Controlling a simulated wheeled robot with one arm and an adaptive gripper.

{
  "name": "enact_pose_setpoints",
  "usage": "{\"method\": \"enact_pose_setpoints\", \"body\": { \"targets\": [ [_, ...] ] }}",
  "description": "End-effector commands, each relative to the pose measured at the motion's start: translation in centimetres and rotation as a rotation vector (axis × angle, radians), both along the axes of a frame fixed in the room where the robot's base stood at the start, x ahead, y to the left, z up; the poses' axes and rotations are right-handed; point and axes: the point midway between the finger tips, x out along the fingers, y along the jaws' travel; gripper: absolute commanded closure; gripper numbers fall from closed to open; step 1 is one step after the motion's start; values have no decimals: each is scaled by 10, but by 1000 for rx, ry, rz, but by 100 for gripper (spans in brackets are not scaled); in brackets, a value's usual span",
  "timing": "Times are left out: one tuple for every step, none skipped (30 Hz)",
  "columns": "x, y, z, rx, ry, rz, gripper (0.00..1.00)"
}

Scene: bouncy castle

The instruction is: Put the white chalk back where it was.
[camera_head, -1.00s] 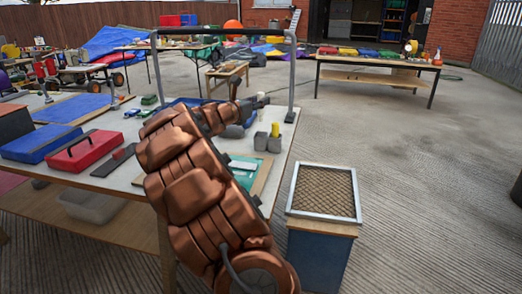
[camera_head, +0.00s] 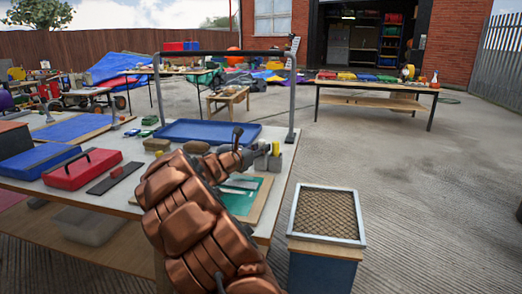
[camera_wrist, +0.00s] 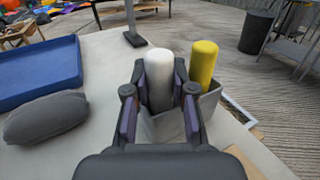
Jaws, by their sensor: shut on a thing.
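My gripper (camera_wrist: 158,100) is shut on the white chalk (camera_wrist: 160,75), a thick upright stick with a rounded top. The grey holder (camera_wrist: 168,130) has two cups side by side. The chalk's lower end appears to be within the left cup; how deep it sits is hidden. The yellow chalk (camera_wrist: 204,62) stands upright in the right cup. In the head view my gripper (camera_head: 254,150) is at the holder (camera_head: 268,163), near the table's right edge, with the yellow chalk (camera_head: 276,148) just to the right. The white chalk is hard to make out there.
A blue tray (camera_head: 205,131) lies behind my arm, under a grey metal frame (camera_head: 225,53). A dark grey rounded thing (camera_wrist: 46,116) lies left of the holder. A green cutting mat (camera_head: 238,200) lies in front. A grid-topped bin (camera_head: 327,213) stands right of the table (camera_head: 284,185).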

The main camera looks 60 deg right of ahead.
Motion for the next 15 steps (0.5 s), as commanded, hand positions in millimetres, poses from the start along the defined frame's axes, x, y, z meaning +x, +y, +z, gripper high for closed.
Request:
{"method": "enact_pose_setpoints", "body": {
  "targets": [
    [0, 0, 1, 0, 0, 0, 99],
    [0, 0, 1, 0, -1, 0, 99],
    [0, 0, 1, 0, -1, 0, 99],
    [0, 0, 1, 0, -1, 0, 99],
    [0, 0, 0, 0, -1, 0, 99],
    [0, 0, 0, 0, 0, 0, 99],
    [0, 0, -1, 0, 0, 0, 99],
    [0, 0, -2, 0, 0, 0, 99],
    [0, 0, -3, 0, 0, 0, 99],
    [0, 0, -3, 0, -1, 0, 72],
    [0, 0, -3, 0, -1, 0, 69],
    [0, 0, -3, 0, -1, 0, 65],
    [0, 0, -2, 0, -1, 0, 65],
    [0, 0, -2, 0, -1, 0, 65],
    [0, 0, -2, 0, -1, 0, 65]
  ]
}}
